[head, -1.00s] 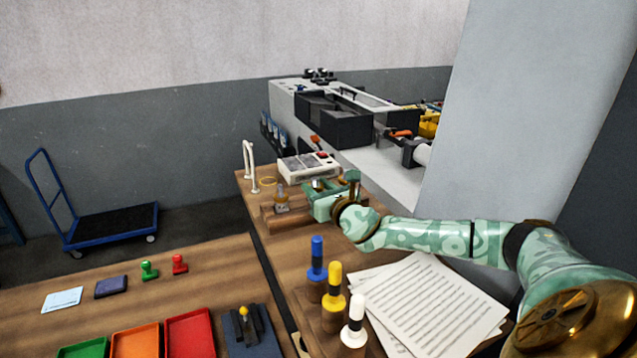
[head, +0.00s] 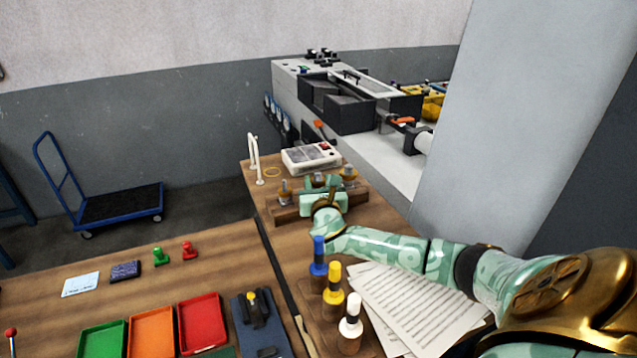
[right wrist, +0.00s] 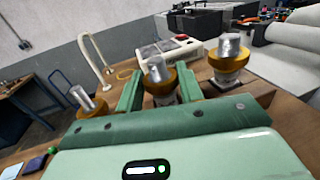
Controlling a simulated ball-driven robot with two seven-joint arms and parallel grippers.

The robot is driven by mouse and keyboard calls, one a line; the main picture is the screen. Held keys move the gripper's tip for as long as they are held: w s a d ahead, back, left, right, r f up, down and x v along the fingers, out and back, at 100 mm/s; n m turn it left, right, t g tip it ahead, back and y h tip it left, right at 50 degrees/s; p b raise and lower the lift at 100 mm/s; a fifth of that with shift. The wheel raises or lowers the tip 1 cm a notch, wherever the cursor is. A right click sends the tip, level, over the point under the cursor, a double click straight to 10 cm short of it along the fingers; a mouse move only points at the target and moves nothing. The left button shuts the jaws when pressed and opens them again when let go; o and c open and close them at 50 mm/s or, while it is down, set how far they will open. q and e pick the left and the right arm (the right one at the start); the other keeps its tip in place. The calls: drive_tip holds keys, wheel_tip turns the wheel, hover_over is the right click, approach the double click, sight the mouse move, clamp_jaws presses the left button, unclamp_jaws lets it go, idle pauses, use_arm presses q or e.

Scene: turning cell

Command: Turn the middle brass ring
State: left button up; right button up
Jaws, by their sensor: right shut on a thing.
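Three brass rings sit on grey metal posts along a wooden block (head: 287,213). In the right wrist view the middle brass ring (right wrist: 161,83) is between the two green fingers of my right gripper (right wrist: 159,90), which is shut on it. The left brass ring (right wrist: 92,107) and the right brass ring (right wrist: 231,60) stand free on either side. In the head view my right gripper (head: 322,186) largely hides the middle ring; the left ring (head: 284,191) and right ring (head: 348,174) show beside it. My left gripper is not in view.
A grey-white box with a red button (head: 311,157) and a white bent rail (head: 254,158) stand behind the block.

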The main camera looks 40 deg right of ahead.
drive_tip(key=shift+r, duration=0.15)
idle(0.8)
drive_tip(key=o, duration=1)
